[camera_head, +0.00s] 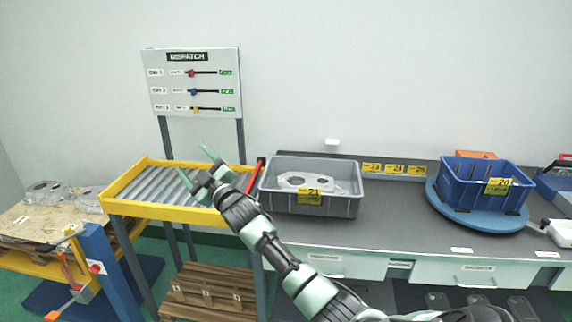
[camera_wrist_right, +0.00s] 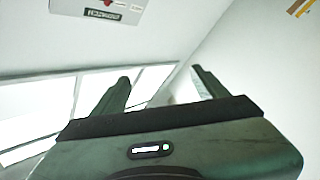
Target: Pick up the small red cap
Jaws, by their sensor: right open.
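I cannot make out a small red cap for certain in either view. A small red knob (camera_head: 191,73) sits on the top slider of the dispatch board. My right gripper (camera_head: 194,164) is open and empty, raised in front of the yellow roller conveyor as seen in the head view. Its two fingers stand apart with nothing between them in the right wrist view (camera_wrist_right: 160,76). My left gripper is not in view.
A grey bin (camera_head: 349,206) holding a casting stands on the bench right of the roller conveyor (camera_head: 150,216). A blue bin (camera_head: 465,203) stands on a round blue turntable (camera_head: 436,207). Castings (camera_head: 48,192) lie on a wooden board at left. The bench (camera_head: 395,220) between the bins is clear.

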